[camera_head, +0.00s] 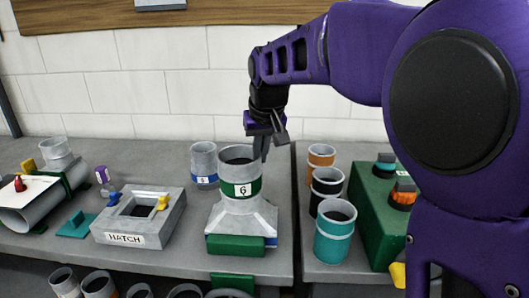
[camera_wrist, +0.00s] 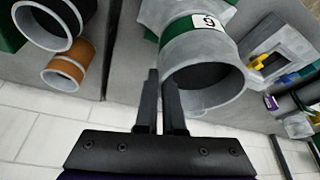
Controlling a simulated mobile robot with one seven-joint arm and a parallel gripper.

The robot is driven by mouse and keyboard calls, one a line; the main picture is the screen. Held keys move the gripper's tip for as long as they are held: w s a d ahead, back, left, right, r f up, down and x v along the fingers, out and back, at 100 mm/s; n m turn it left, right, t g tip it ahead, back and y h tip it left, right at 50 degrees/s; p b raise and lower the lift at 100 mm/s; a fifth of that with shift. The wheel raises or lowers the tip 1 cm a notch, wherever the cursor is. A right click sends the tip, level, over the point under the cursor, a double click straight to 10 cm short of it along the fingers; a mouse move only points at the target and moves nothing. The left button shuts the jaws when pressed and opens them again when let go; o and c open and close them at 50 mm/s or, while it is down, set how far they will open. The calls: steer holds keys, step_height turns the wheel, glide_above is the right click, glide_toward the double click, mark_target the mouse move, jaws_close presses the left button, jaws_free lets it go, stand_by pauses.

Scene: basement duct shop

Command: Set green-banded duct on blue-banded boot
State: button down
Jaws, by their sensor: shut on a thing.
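The green-banded duct (camera_head: 240,172), grey with a "6" label, stands upright over the boot (camera_head: 243,220). The boot is a grey flared piece with a blue strip at its base, partly hidden by a green block (camera_head: 236,246). The duct's lower end meets the boot's top; I cannot tell if a small gap remains. My gripper (camera_head: 262,152) is shut on the duct's rim at its right side. In the wrist view my gripper (camera_wrist: 164,95) has its fingers at the rim of the duct (camera_wrist: 200,60), whose open top faces the camera.
A blue-banded duct (camera_head: 204,166) stands behind left. A grey HATCH box (camera_head: 138,228) lies left. Orange (camera_head: 320,160), black (camera_head: 327,190) and teal (camera_head: 334,232) ducts stand close on the right, beside a green case (camera_head: 372,200). A white wall (camera_head: 130,95) is behind.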

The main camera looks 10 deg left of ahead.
steer(key=shift+f, duration=0.45)
steer(key=c, duration=1.3)
jaws_free()
steer(key=shift+p+v, duration=2.95)
steer(key=shift+v, duration=2.55)
steer(key=shift+s, duration=0.1)
